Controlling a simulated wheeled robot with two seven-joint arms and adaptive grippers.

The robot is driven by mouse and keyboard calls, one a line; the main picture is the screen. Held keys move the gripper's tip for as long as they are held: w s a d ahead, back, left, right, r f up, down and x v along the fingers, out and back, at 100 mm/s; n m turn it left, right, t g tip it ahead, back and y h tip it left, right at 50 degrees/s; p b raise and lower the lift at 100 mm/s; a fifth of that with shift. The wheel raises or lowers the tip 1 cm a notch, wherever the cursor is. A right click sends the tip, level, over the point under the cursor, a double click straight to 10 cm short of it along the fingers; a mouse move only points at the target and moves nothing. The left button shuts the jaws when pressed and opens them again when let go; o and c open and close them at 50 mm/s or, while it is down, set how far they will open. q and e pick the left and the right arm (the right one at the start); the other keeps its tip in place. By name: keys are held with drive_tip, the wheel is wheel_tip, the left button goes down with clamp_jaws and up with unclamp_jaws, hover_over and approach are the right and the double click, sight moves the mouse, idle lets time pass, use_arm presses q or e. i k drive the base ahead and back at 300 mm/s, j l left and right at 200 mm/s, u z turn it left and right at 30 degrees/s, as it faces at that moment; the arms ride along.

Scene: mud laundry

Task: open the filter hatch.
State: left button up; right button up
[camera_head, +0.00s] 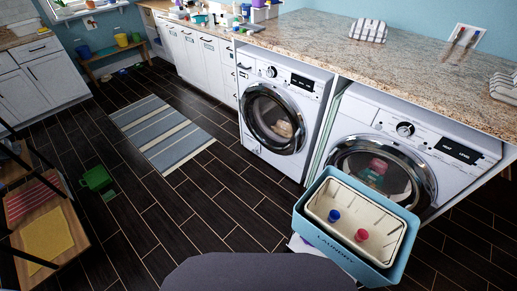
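Two white front-loading machines stand under the stone counter. The left machine (312,92) has a round chrome-rimmed door (268,118) that is shut, with laundry visible inside. A small panel (251,146) with a dark mark shows low on its front, at the left below the door. It looks like a filter hatch, but it is too small to tell whether it is open or shut. The right machine (425,136) also has a shut round door, and its lower front is hidden by a laundry basket. Neither of my grippers is in view.
The blue laundry basket (333,243), with a cream tray (386,251) holding two small items, stands before the right machine. Dark floor (225,195) before the left machine is clear.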

sight(251, 142)
drive_tip(key=i+j+z, duration=0.15)
drive_tip(key=j, duration=0.15)
drive_tip(key=j+z, duration=0.15)
drive_tip(key=j, duration=0.2)
drive_tip(key=i+j+z, duration=0.15)
drive_tip(key=j, duration=0.2)
drive_tip(key=i+j+z, duration=0.15)
drive_tip(key=j, duration=0.15)
drive_tip(key=i+j+z, duration=0.15)
drive_tip(key=j, duration=0.15)
drive_tip(key=j+z, duration=0.15)
drive_tip(key=j, duration=0.2)
drive_tip(key=i+j+z, duration=0.35)
drive_tip(key=j, duration=0.3)
drive_tip(key=i+j+z, duration=0.2)
drive_tip(key=j, duration=0.15)
drive_tip(key=i+j+z, duration=0.4)
drive_tip(key=j, duration=0.25)
drive_tip(key=i+j+z, duration=0.2)
drive_tip(key=j, duration=0.15)
drive_tip(key=i+j+z, duration=0.2)
drive_tip(key=j, duration=0.2)
drive_tip(key=j+z, duration=0.15)
drive_tip(key=j, duration=0.25)
